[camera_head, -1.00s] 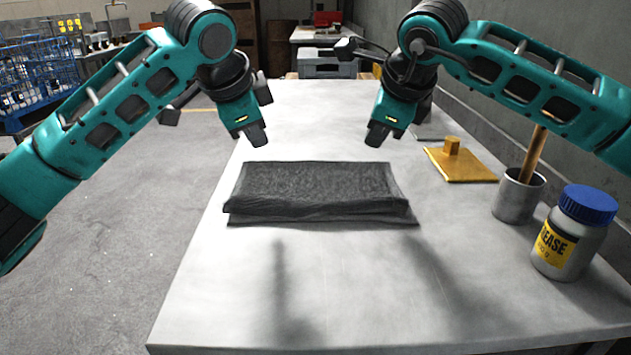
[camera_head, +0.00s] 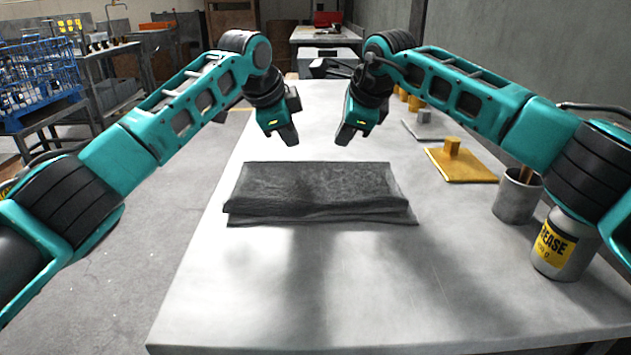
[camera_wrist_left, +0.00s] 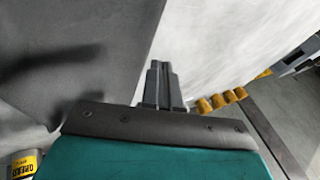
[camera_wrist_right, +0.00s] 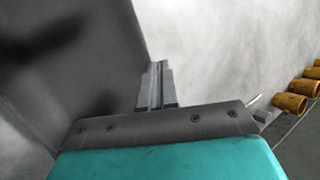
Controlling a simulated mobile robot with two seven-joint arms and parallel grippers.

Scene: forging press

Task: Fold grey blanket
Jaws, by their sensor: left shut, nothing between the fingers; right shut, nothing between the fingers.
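The grey blanket (camera_head: 315,188) lies folded into a flat rectangle on the table, with layered edges at its near side. My left gripper (camera_head: 291,140) is shut and empty, above the table at the blanket's far side. My right gripper (camera_head: 343,140) is shut and empty, a little to the right of the left one, also above the far side. In the left wrist view the shut fingers (camera_wrist_left: 162,85) show beside the blanket (camera_wrist_left: 85,50). In the right wrist view the shut fingers (camera_wrist_right: 156,85) show near the blanket's edge (camera_wrist_right: 75,60).
On the table's right side are a yellow plate with a knob (camera_head: 460,165), a metal cup (camera_head: 516,198) and a grease jar (camera_head: 562,248), partly hidden by my right arm. The near part of the table (camera_head: 300,300) is clear. A blue crate (camera_head: 40,85) stands at the far left.

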